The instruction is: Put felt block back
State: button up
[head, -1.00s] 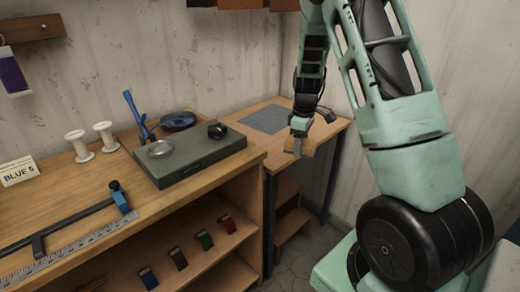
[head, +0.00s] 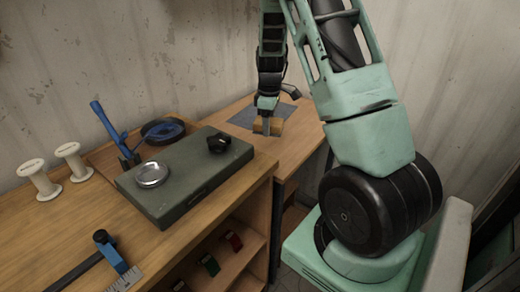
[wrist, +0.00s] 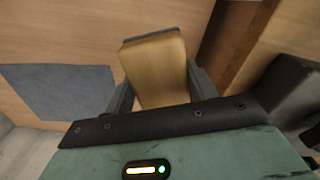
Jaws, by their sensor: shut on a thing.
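The felt block (wrist: 156,72) is a tan wooden block with a dark grey layer along its far end in the wrist view. My gripper (wrist: 158,92) is shut on it, one finger at each side. In the head view the block (head: 274,127) hangs below my gripper (head: 267,127), over the far table near the front edge of a grey mat (head: 241,119). In the wrist view the mat (wrist: 62,90) lies flat to the left of the block. I cannot tell whether the block touches the table.
The far table (head: 290,147) is bare around the mat. A dark object (head: 290,91) stands at its back. On the near workbench (head: 75,222) are a grey-green slab (head: 180,187) with a metal dish (head: 151,175) and black knob (head: 219,143), white spools (head: 38,180) and a blue-handled tool (head: 113,130).

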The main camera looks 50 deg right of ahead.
notch_tip(320, 180, down, 10)
jog(key=shift+r+p, duration=0.2)
jog(key=shift+p, duration=0.2)
jog(key=shift+f, duration=0.2)
jog(key=o, duration=0.9)
jog(key=shift+o, duration=0.3)
jog(key=shift+r, duration=0.2)
notch_tip(320, 180, up, 12)
jog(key=shift+b, duration=0.3)
